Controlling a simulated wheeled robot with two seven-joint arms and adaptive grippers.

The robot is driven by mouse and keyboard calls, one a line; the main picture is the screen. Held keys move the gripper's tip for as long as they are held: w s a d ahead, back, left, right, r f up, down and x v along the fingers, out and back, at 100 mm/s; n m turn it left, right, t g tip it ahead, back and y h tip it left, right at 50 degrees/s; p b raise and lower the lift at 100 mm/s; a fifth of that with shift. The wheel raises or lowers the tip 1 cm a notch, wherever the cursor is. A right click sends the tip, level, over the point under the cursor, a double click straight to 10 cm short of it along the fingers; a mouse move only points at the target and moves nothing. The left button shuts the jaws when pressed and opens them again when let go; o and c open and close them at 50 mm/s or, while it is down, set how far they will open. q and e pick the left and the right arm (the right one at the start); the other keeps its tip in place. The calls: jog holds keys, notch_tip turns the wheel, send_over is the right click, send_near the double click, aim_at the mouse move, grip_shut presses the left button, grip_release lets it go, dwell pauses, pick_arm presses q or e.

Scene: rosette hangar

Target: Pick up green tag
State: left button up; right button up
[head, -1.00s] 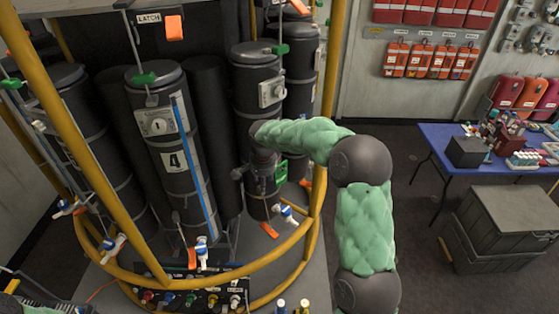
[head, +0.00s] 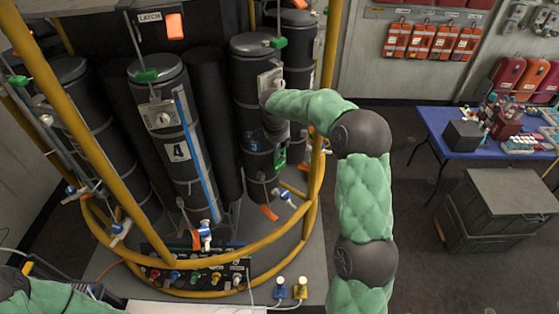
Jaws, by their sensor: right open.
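A green tag (head: 281,158) with pale markings shows low on the right side of the dark cylinder labelled 3 (head: 252,75). It is partly hidden. My right arm reaches in from the lower right, and its dark gripper (head: 274,132) points down in front of that cylinder, just above the tag. The right gripper is open; its fingers are hard to make out against the dark cylinder, and I cannot tell whether they touch the tag. Other green pieces sit on rods at the cylinder tops, such as one at the left (head: 147,76). My left gripper is out of view.
A yellow rail (head: 225,258) rings the cylinders, with upright yellow posts at both sides.

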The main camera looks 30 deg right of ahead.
aim_at(280, 152)
jog(key=shift+p+x, duration=0.5)
jog(key=shift+x, duration=1.4)
jog(key=shift+d, duration=0.15)
grip_shut()
jog(key=shift+r, duration=0.1)
